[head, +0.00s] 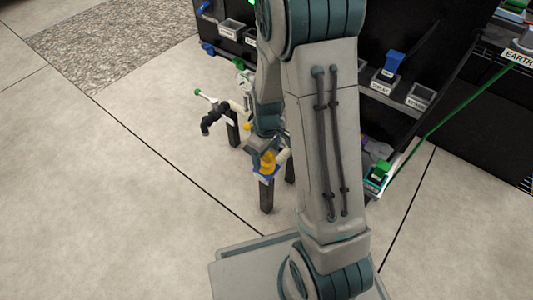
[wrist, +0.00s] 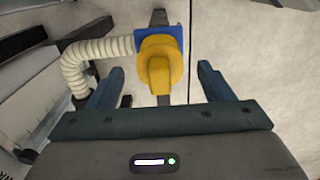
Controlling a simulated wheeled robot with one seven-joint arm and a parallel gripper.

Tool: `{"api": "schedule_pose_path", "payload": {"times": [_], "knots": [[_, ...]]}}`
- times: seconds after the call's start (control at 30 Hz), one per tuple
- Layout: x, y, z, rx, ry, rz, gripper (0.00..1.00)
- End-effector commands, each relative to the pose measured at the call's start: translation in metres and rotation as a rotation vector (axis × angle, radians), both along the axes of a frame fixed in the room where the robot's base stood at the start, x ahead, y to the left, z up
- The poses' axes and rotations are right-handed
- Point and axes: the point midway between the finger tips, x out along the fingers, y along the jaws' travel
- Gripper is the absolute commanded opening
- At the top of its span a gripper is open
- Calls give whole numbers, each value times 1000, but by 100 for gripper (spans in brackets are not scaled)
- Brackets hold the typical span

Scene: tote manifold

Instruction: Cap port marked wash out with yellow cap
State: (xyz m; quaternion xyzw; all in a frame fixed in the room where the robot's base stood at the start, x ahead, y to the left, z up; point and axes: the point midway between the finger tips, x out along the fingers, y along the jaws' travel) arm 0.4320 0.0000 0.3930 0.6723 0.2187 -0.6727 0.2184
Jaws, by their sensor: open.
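A yellow cap (wrist: 160,68) sits on a blue square plate (wrist: 178,32), with a ribbed cream hose (wrist: 90,50) running into the plate's left side in the wrist view. In the head view the yellow cap (head: 267,161) and blue plate (head: 261,179) are at the top of a dark post. My gripper (wrist: 154,82) is open, with one finger on each side of the yellow cap and visible gaps between. In the head view my gripper (head: 266,140) is partly hidden by my arm. No wash out label is readable.
A black pipe elbow (head: 212,119) and a green-tipped valve (head: 205,95) stand left of the cap. A dark rack with labelled bins (head: 391,66) is behind at right. A green cable (head: 440,123) slants down beside the rack. Floor at left is clear.

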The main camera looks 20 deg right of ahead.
Motion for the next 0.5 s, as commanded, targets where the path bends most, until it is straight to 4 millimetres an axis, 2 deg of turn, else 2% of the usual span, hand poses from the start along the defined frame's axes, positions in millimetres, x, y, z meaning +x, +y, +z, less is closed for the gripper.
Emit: {"api": "schedule_pose_path", "payload": {"times": [0.03, 0.3, 0.5], "knots": [[1, 0, 15, 0, -4, 0, 74], [1, 0, 79, 0, -5, 0, 74], [1, 0, 110, 0, -3, 0, 74]]}}
